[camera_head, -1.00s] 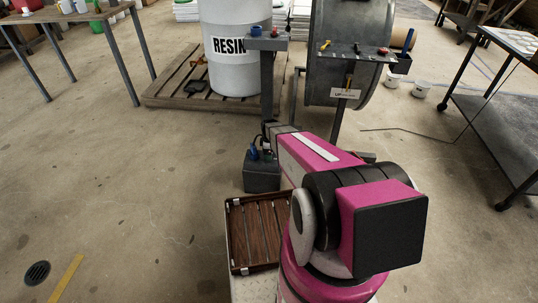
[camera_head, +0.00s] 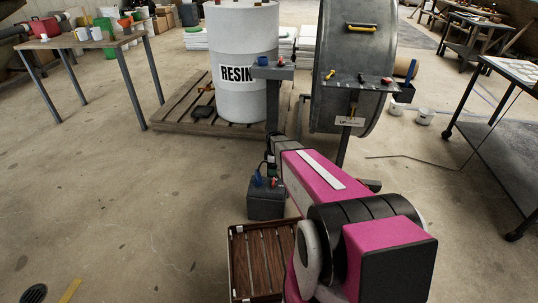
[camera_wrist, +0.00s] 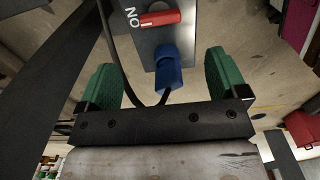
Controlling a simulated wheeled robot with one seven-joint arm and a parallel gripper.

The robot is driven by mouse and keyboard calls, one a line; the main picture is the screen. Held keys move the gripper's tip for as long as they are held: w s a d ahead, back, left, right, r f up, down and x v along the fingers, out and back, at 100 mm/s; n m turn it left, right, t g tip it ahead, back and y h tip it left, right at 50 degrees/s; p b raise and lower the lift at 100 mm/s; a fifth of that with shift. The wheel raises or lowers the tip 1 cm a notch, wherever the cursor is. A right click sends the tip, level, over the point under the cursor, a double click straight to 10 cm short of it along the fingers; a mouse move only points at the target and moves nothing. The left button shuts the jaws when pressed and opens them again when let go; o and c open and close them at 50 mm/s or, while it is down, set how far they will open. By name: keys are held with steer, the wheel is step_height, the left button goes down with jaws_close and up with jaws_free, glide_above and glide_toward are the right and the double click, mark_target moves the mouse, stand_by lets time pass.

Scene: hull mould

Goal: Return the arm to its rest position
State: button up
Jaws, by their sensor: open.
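My arm (camera_head: 318,178) reaches forward from the bottom right of the head view, its pink link pointing at the grey post. Its far end is above or beside a grey box (camera_head: 265,204), and the fingers cannot be made out there. In the wrist view my gripper (camera_wrist: 163,76) has its two green fingers wide apart. A blue plug (camera_wrist: 168,72) with a dark cable shows between the fingers, apart from both. Beyond it is a grey panel with a red switch (camera_wrist: 160,18) marked ON.
A wooden slatted tray (camera_head: 237,268) lies beside my arm's base. A resin drum (camera_head: 240,100) stands on a pallet (camera_head: 168,113). Tables flank both sides.

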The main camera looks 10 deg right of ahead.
steer(key=s+r+m, duration=1.4)
steer(key=s+r, duration=0.3)
steer(key=s, duration=0.4)
steer(key=shift+s+m, duration=0.25)
steer(key=shift+m, duration=0.05)
